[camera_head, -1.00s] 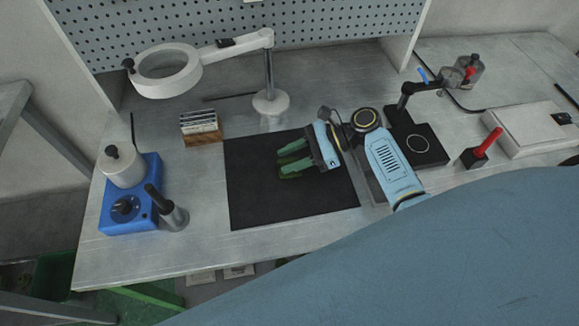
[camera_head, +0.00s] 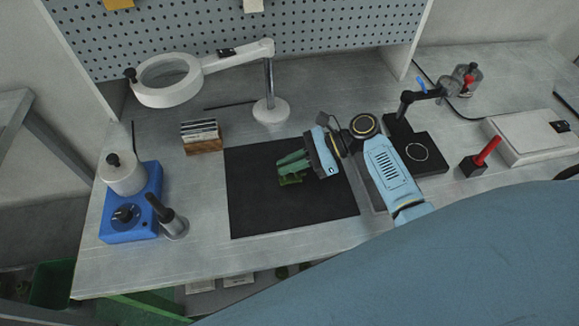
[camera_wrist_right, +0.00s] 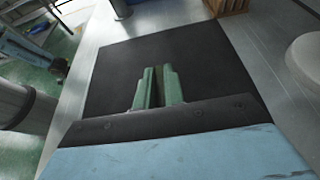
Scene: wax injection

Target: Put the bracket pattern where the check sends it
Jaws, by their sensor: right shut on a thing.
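The bracket pattern (camera_head: 290,181) is a small dark-green piece on the black mat (camera_head: 258,212), partly hidden by my right gripper. My right gripper (camera_head: 287,166) reaches in from the right with its green fingers closed on the pattern, low over the mat. The right wrist view shows the two green fingers (camera_wrist_right: 157,88) close together over the mat, with a narrow dark gap between them. The pattern cannot be made out clearly there. I cannot tell whether it still touches the mat.
A ring magnifier (camera_head: 166,93) stands behind the mat. A wooden card rack (camera_head: 204,147) and a blue heater (camera_head: 130,215) with a pot are to the left. A black stand (camera_head: 420,150), a red-handled tool (camera_head: 486,151) and a pale box (camera_head: 530,138) are to the right.

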